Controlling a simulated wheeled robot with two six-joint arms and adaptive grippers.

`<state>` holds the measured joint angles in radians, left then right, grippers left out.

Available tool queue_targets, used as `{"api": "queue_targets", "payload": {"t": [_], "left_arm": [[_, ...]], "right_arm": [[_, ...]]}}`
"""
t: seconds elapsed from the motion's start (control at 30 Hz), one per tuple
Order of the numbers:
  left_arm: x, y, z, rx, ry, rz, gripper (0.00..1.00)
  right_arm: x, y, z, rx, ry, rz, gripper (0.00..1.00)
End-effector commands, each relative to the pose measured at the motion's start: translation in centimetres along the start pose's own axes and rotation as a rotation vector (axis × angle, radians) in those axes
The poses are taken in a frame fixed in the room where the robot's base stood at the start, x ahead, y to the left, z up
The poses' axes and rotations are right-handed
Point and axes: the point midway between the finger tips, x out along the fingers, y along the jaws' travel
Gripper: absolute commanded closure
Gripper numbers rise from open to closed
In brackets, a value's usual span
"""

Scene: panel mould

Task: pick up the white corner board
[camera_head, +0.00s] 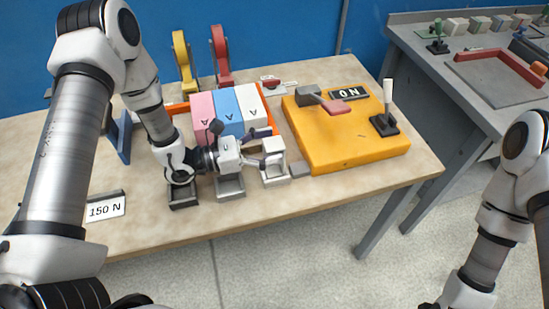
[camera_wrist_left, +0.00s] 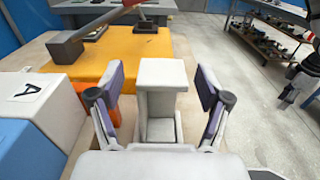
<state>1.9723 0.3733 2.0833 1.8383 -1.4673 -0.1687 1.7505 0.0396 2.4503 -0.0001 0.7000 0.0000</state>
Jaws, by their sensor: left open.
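The white corner board (camera_head: 273,146) is a small upright white piece in a holder near the front edge of the table, left of the yellow block. In the left wrist view the white corner board (camera_wrist_left: 162,74) stands between my fingers, with a lower ledge on the near side. My left gripper (camera_head: 264,148) points right at the board; in the left wrist view the left gripper (camera_wrist_left: 161,90) is open, one finger on each side with a gap visible. My right arm shows at the right, but its gripper is out of view.
Pink (camera_head: 203,110), blue (camera_head: 226,108) and white (camera_head: 252,105) panels marked A sit behind my left gripper. A yellow block (camera_head: 345,145) with a lever lies to the right. A grey holder (camera_head: 231,188) and a dark holder (camera_head: 183,197) stand along the front edge.

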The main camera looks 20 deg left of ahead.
Motion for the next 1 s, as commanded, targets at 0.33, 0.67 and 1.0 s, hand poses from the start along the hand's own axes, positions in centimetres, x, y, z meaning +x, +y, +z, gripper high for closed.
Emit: {"api": "queue_targets", "payload": {"t": [0.33,0.67,1.0], "left_arm": [[1.44,-0.04,-0.02,-0.001,-0.001,0.0,0.26],[1.42,-0.05,0.0,-0.001,-0.001,-0.001,1.0],[1.44,0.01,0.94,0.001,-0.003,0.0,1.0]], "right_arm": [[-0.26,0.01,0.01,0.001,0.0,0.0,0.5],[-0.27,0.0,0.01,0.0,0.0,0.0,0.5],[0.05,0.01,0.01,0.0,0.0,0.0,0.5]]}}
